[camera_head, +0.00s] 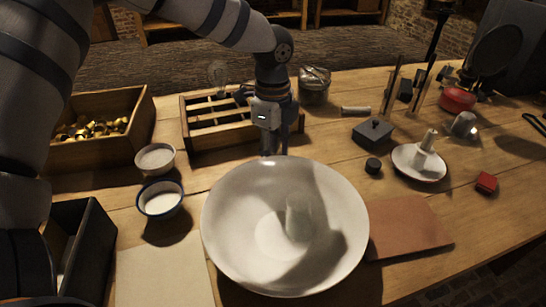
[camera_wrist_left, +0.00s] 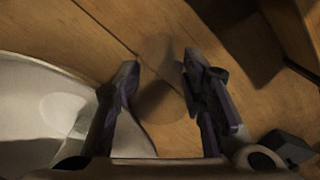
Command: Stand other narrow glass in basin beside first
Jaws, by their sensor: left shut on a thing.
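The wide white basin (camera_head: 228,248) stands at the front middle of the table, and its edge shows at the left of the left wrist view (camera_wrist_left: 30,80). One clear narrow glass (camera_head: 298,218) stands inside it, right of centre. My left gripper (camera_head: 273,146) points down just behind the basin's far rim; its fingertips are partly hidden there. In the left wrist view its fingers (camera_wrist_left: 158,85) are shut on a faint, see-through narrow glass (camera_wrist_left: 162,95), with table wood below. That glass is hard to make out in the head view. My right gripper is not in view.
A slotted wooden rack (camera_head: 205,125) stands behind my gripper, with a clear bulb-shaped glass (camera_head: 218,73) at it. Two small bowls (camera_head: 155,158) (camera_head: 160,199) are left of the basin. A brown board (camera_head: 405,228) lies right of it, near a white dish (camera_head: 418,170).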

